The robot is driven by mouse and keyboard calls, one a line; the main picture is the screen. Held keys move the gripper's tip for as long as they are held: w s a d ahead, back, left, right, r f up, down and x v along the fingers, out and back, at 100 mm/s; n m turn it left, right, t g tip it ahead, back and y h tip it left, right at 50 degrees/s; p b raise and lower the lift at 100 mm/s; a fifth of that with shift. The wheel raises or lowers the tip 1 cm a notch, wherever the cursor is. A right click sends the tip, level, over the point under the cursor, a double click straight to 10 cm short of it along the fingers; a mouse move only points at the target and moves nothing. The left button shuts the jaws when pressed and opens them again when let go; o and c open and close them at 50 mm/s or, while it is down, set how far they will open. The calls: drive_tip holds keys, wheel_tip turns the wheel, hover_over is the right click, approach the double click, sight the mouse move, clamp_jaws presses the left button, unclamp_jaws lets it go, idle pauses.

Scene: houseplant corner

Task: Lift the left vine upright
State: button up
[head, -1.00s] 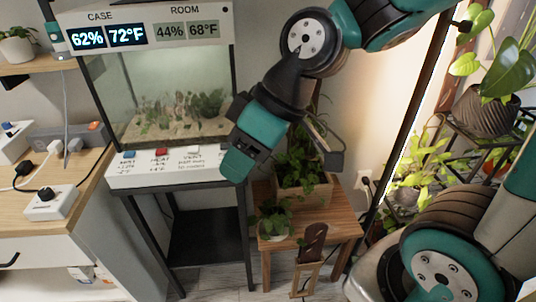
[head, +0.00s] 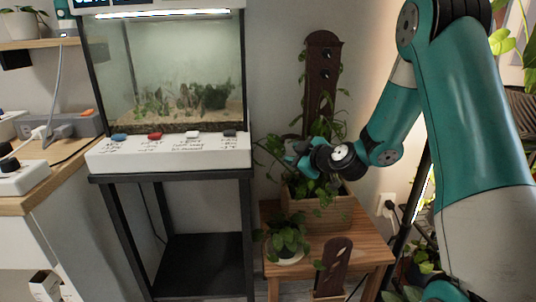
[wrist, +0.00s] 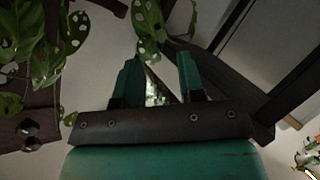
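The left vine (head: 268,150) has green leaves and leans out to the left from the wooden planter box (head: 322,211). A tall brown support board (head: 321,75) with dark round knobs stands upright behind the box. My gripper (head: 296,151) is beside the vine's leaves, in front of and left of the board's lower part. In the wrist view the fingers (wrist: 158,70) are apart, with a clear gap between them. Holed vine leaves (wrist: 151,24) hang just beyond the fingertips. I cannot tell whether any stem lies between the fingers. The board (wrist: 28,125) shows at the left there.
The planter box stands on a wooden stool (head: 347,246). A small potted plant (head: 286,239) and a smaller brown board (head: 332,266) are at its front. A glass tank (head: 170,75) on a black stand is at the left. My forearm fills the right.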

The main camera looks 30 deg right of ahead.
sight(269, 152)
drive_tip(key=x, duration=1.3)
drive_tip(key=shift+w+a, duration=0.1)
drive_tip(key=shift+w, duration=0.3)
clamp_jaws()
